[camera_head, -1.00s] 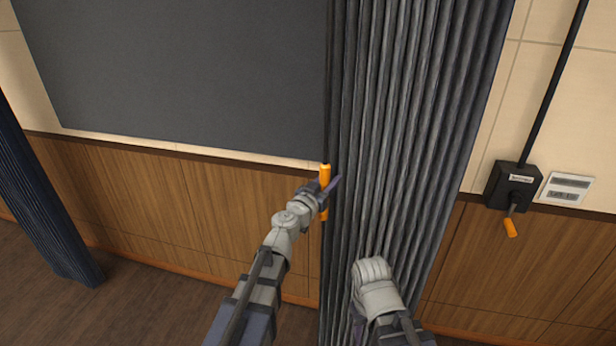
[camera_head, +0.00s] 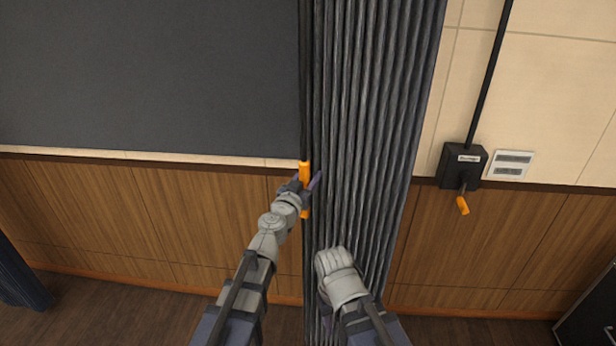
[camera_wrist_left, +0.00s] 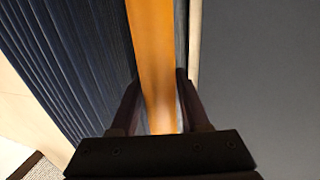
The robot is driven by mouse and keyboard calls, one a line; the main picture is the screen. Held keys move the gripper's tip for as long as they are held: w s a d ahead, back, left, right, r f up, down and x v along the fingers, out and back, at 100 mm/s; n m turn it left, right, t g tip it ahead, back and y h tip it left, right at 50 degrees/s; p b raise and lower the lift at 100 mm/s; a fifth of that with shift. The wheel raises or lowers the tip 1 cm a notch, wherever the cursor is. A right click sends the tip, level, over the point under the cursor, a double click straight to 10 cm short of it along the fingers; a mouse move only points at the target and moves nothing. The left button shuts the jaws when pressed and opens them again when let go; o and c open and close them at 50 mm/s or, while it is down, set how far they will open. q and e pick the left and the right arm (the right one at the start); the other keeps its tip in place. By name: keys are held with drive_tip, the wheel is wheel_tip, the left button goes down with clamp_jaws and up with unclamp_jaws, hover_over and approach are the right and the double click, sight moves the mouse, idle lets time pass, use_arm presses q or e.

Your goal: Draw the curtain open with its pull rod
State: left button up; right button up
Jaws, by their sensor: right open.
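The dark grey pleated curtain (camera_head: 372,120) hangs in the middle of the head view. The orange pull-rod handle (camera_head: 305,170) stands upright at its left edge. My left gripper (camera_head: 308,177) is at this handle, with a finger on each side. In the left wrist view the orange rod (camera_wrist_left: 155,60) runs between the two dark fingers (camera_wrist_left: 160,90). Whether both fingers press on it cannot be told. My right gripper (camera_head: 325,300) is open, low in front of the curtain, its fingers mostly hidden behind my pale wrist.
A large dark grey panel (camera_head: 150,70) fills the wall left of the curtain. To the right are a black box (camera_head: 463,165) with an orange-handled lever (camera_head: 462,205) and a white wall plate (camera_head: 511,164). Another dark curtain (camera_head: 20,285) hangs at lower left. Wood panelling lies below.

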use_arm(q)
drive_tip(key=shift+o, duration=1.3)
drive_tip(key=v, duration=0.7)
drive_tip(key=shift+s+a, duration=0.15)
drive_tip(key=shift+s, duration=0.2)
